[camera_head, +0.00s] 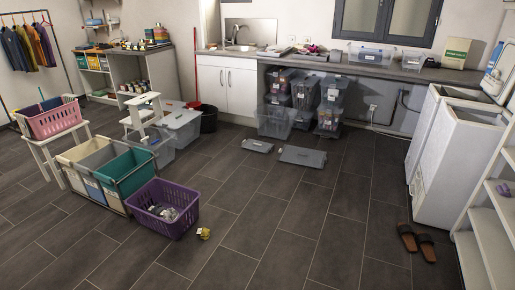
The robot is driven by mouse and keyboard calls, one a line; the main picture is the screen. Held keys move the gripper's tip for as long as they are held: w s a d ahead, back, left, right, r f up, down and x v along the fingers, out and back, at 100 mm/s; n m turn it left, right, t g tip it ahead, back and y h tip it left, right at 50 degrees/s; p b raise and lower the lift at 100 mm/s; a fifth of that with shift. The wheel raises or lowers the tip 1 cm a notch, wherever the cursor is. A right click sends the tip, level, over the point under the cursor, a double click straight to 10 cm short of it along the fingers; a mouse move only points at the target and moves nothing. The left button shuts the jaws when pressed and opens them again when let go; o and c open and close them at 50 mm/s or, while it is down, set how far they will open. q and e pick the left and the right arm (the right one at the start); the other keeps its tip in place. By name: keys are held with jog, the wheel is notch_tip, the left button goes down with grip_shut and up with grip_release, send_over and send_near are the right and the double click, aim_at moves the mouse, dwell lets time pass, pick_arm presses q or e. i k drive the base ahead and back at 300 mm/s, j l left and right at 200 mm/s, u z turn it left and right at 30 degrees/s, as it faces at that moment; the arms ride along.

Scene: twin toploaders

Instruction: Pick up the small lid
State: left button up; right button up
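Two flat grey lids lie apart on the dark tiled floor, in front of the stacked bins. The smaller lid (257,146) is on the left. The larger lid (303,156) is to its right and slightly nearer. Both look flat on the tiles with nothing on them. Neither of my grippers shows in the head view.
Clear bins (275,121) stand just behind the lids. A purple basket (176,225), a three-part sorter (115,185) and a grey-lidded box (180,119) are to the left. White toploaders (450,165) and sandals (408,238) are right. The middle floor is open.

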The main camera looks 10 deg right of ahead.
aim_at(259, 146)
jog(key=z, duration=1.4)
jog(key=i+j+u, duration=0.6)
jog(key=i+u, duration=0.15)
jog(key=i, duration=0.5)
jog(key=i+u, duration=0.3)
jog(key=i, duration=3.4)
